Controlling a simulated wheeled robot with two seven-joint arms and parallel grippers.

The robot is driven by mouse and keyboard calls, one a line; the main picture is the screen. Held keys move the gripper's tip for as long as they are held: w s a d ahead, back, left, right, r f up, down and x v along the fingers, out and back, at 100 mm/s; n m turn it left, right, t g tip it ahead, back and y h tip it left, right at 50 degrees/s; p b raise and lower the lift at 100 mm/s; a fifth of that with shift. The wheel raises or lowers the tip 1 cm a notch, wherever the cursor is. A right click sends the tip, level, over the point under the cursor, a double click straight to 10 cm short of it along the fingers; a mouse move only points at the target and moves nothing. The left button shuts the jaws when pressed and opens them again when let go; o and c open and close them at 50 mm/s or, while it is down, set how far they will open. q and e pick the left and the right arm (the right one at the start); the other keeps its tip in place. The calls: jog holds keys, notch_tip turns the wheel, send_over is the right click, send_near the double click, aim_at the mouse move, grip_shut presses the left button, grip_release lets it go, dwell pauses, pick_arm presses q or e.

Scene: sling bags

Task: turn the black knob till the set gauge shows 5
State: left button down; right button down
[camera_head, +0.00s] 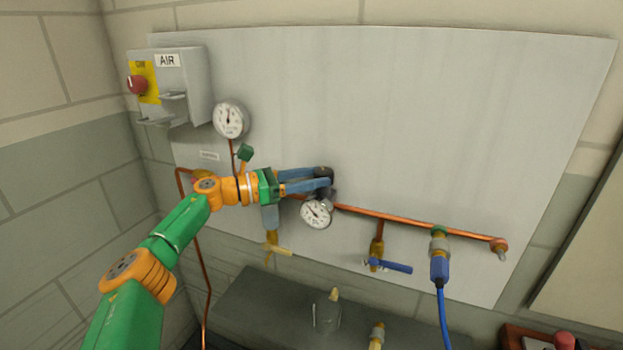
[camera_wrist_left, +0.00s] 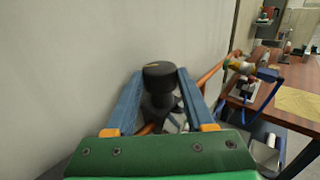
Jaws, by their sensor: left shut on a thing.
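The black knob (camera_head: 323,172) sits on top of the regulator on the grey wall panel (camera_head: 420,120). My left gripper (camera_head: 325,180) reaches it from the left and is shut on it. In the left wrist view the knob (camera_wrist_left: 159,76) stands between the two blue fingers (camera_wrist_left: 160,90). The set gauge (camera_head: 316,213) is the round white dial just below the knob. Its dark needle shows, but its figures are too small to read. My right gripper is in neither view.
A second gauge (camera_head: 231,119) and the AIR switch box (camera_head: 172,85) are at the upper left. A copper pipe (camera_head: 400,221) runs right to a blue-handled valve (camera_head: 388,265) and a blue hose (camera_head: 442,310). A clear jar (camera_head: 327,315) stands below on the grey bench.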

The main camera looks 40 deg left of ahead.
pick_arm(q)
jog(key=shift+r, duration=0.15)
jog(key=c, duration=0.6)
grip_release()
jog(key=shift+o, duration=0.3)
jog(key=shift+w+d, duration=0.1)
jog(key=shift+w, duration=0.05)
